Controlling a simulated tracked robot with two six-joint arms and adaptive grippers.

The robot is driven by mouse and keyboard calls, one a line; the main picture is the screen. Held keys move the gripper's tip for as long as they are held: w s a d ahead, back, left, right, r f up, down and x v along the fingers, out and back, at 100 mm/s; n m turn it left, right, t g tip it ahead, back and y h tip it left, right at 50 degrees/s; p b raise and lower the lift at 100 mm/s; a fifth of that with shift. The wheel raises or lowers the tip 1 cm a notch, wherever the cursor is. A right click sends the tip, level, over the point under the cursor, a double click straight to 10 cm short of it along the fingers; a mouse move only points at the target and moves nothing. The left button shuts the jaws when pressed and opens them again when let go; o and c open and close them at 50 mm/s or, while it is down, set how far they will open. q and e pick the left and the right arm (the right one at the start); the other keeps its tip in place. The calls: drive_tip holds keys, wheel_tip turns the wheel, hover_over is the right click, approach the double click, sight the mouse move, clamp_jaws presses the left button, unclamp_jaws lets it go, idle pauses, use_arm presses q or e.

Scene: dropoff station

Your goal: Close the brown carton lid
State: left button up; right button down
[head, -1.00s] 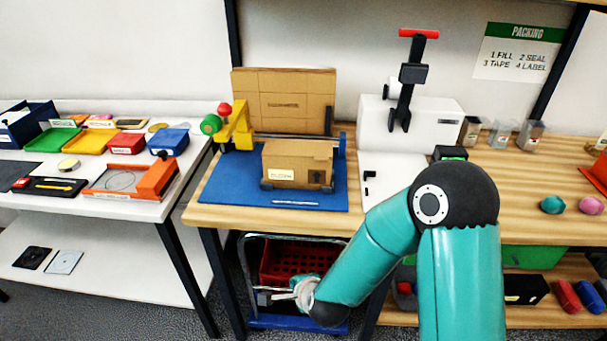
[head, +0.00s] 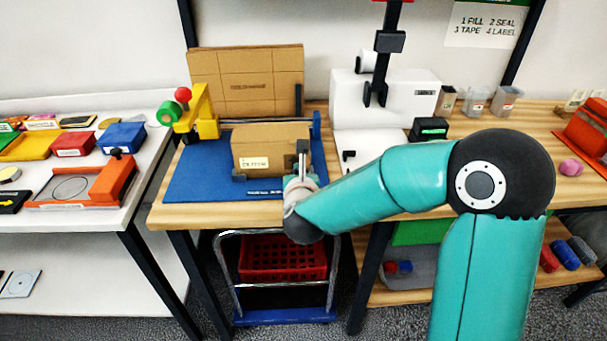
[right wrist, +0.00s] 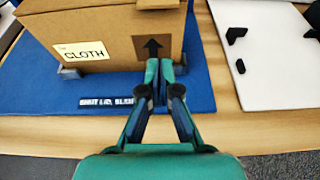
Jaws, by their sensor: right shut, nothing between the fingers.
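The brown carton (head: 250,160) stands on the blue mat (head: 195,178), with a white label reading CLOTH and a dark arrow on its front, as the right wrist view shows (right wrist: 100,28). Its top looks like a plain brown surface in the head view; I cannot tell whether the lid is fully shut. In the right wrist view only the top's front edge shows, with a tan strip over it. My right gripper (head: 302,152) is shut and empty, just before the carton's front right part. Its fingertips (right wrist: 159,68) overlap the arrow's lower area; contact is unclear. My left gripper is not in view.
A large cardboard panel (head: 247,80) stands behind the carton. A yellow tape dispenser (head: 203,115) is at its left, a white machine (head: 400,100) at its right. A trolley with a red crate (head: 283,260) is below the table edge. Low dark stops sit by the carton.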

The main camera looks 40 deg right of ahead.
sight(298, 161)
drive_tip(key=x, duration=0.3)
drive_tip(key=shift+w+d+p, duration=0.2)
drive_tip(key=shift+w+p, duration=0.15)
wheel_tip(298, 161, up, 4)
drive_tip(key=shift+w+f+p, duration=0.1)
drive_tip(key=shift+f+p, duration=0.05)
drive_tip(key=shift+p, duration=1.1)
